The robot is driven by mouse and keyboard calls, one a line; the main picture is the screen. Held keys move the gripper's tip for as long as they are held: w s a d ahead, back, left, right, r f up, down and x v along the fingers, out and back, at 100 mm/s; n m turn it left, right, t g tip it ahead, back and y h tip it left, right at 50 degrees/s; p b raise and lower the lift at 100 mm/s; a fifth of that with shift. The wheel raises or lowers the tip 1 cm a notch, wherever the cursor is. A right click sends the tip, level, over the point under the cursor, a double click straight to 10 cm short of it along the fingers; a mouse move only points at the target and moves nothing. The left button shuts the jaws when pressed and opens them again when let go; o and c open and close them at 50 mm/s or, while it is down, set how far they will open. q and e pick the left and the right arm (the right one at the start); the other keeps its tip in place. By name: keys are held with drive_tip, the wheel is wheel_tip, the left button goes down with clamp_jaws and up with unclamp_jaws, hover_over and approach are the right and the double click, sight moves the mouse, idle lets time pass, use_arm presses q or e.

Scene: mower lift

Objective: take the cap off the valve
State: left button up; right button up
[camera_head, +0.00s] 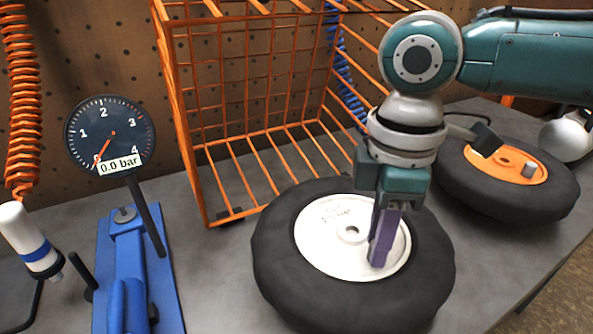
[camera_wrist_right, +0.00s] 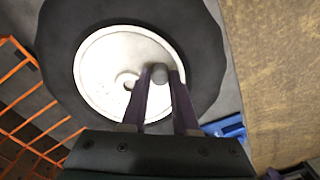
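The wheel with the white hub (camera_head: 322,238) and black tyre (camera_head: 285,290) lies flat on the bench. In the right wrist view a rounded grey cap (camera_wrist_right: 159,73) stands near the edge of the white hub (camera_wrist_right: 105,62). My right gripper (camera_head: 379,258) points down over the right part of the hub. Its purple fingers (camera_wrist_right: 161,76) stand on either side of the cap, with a gap showing at the right finger, so it looks open around it. The fingers hide the cap in the head view. The valve stem is not visible. My left gripper is not in view.
An orange wire crate (camera_head: 197,130) stands behind the wheel. A second wheel with an orange hub (camera_head: 510,165) lies at the right. A gauge reading 0.0 bar (camera_head: 110,135) and a blue pump (camera_head: 128,260) are at left, beside a white and blue cylinder (camera_head: 28,240).

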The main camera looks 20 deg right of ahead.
clamp_jaws()
drive_tip(key=shift+r, duration=0.1)
